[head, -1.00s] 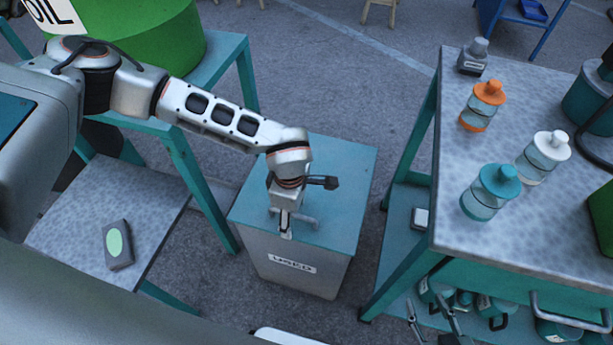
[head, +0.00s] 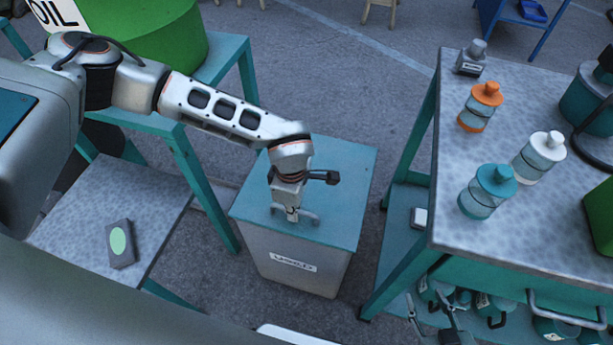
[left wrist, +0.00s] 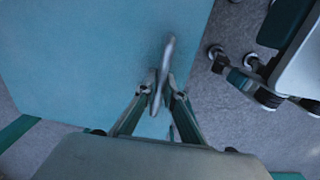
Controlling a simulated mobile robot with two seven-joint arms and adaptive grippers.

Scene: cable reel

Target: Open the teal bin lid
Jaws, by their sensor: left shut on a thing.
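The grey bin (head: 300,262) with a white "USED" label stands on the floor in the middle of the head view. Its teal lid (head: 340,180) lies flat on top, closed as far as I can see. A grey bar handle (head: 309,218) sits near the lid's front edge. My left gripper (head: 292,215) is shut on this handle, pointing down at it. In the left wrist view, the fingers (left wrist: 158,95) close around the handle (left wrist: 166,62), with the teal lid (left wrist: 80,60) behind.
A workbench (head: 525,235) with several bottles stands to the right of the bin. A low grey shelf (head: 75,215) holding a small box (head: 119,243) is at the left. A green oil drum (head: 150,35) stands behind it. Floor is clear behind the bin.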

